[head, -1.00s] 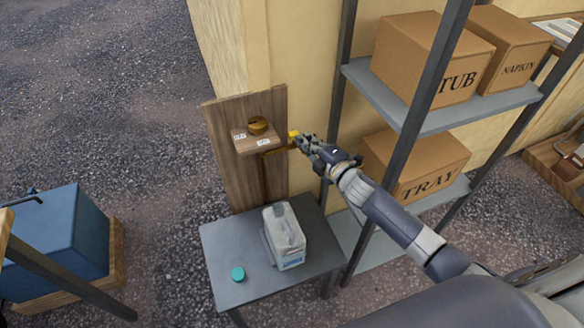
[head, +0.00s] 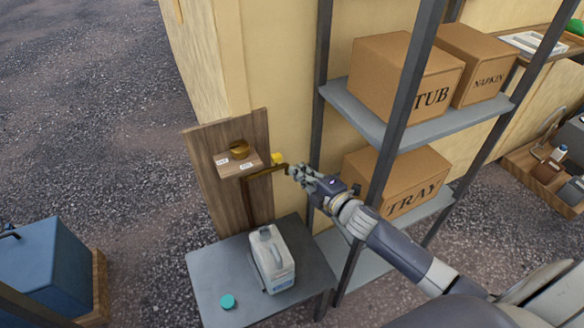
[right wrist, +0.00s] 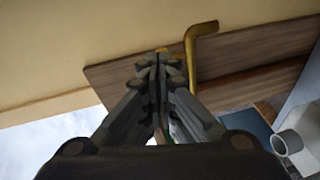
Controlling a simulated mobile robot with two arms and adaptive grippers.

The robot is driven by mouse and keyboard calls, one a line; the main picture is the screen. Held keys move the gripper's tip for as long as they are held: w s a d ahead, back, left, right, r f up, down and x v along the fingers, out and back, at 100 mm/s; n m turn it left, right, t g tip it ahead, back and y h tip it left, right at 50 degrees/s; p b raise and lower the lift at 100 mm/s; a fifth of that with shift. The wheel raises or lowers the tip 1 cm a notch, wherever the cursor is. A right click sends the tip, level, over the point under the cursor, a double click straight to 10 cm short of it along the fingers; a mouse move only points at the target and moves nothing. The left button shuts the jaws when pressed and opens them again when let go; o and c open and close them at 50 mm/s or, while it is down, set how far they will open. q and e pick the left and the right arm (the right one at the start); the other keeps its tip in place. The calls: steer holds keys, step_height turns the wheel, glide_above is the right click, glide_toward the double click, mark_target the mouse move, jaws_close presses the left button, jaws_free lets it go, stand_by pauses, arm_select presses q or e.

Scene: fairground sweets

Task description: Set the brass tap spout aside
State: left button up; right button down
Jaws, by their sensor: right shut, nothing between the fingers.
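The brass tap spout (head: 262,172) is a thin bent pipe in front of the upright wooden board (head: 215,178), beside a small wooden ledge. A yellow piece (head: 277,158) shows at its right end. My right gripper (head: 293,171) is at that right end, its fingers shut with nothing between them. In the right wrist view the bent spout (right wrist: 190,58) lies just to the right of the shut fingers (right wrist: 160,56); whether they touch it I cannot tell. My left gripper is not in view.
The ledge (head: 235,168) carries a round brass piece (head: 239,149). A shelf rack (head: 360,110) with cardboard boxes stands close right. A blue box (head: 45,265) is at left.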

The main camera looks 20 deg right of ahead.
steer(key=shift+v, duration=1.05)
steer(key=shift+w, duration=0.1)
